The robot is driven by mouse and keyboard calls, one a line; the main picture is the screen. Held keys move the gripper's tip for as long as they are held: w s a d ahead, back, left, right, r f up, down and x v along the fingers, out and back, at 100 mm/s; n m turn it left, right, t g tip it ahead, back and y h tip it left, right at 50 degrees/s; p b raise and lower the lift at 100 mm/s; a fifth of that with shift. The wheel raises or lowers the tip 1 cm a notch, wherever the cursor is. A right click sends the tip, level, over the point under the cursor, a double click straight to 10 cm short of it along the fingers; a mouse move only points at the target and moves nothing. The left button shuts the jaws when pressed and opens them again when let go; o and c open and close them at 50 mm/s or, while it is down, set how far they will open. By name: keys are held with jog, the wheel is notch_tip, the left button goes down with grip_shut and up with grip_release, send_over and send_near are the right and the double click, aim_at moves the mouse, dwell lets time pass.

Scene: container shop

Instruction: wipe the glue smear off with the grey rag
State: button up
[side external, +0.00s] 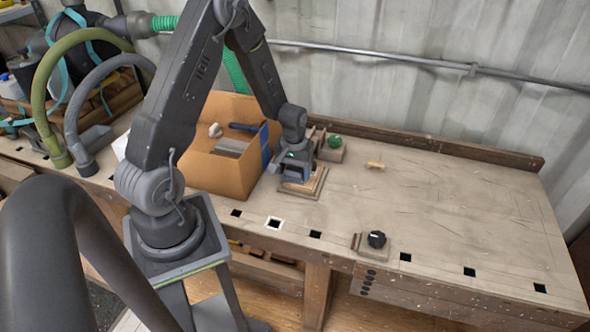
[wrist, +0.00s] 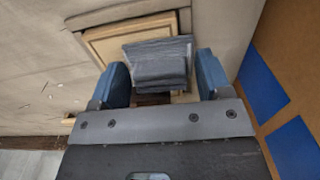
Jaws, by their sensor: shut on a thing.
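My gripper (wrist: 159,85) is shut on the grey rag (wrist: 158,60), a folded dark grey pad between its two blue fingers in the wrist view. In the side external view my gripper (side external: 292,178) is low over a small wooden panel (side external: 314,188) on the bench, right of the cardboard box. The rag is over the framed panel (wrist: 105,45) and covers part of it. I cannot tell whether the rag touches it. No glue smear can be made out; the rag and gripper hide part of the panel.
The open cardboard box (side external: 218,172) stands close left of my gripper, holding several items. A green knob on a block (side external: 333,143) is behind, and a black knob on a block (side external: 376,240) is near the front edge. A small wooden piece (side external: 375,164) lies right. The bench's right side is mostly clear.

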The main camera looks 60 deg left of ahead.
aim_at(315, 183)
jog(key=shift+w+d, duration=2.2)
jog(key=shift+d, duration=0.05)
notch_tip(315, 183, up, 8)
jog(key=shift+s+r, duration=0.1)
jog(key=shift+s, duration=0.05)
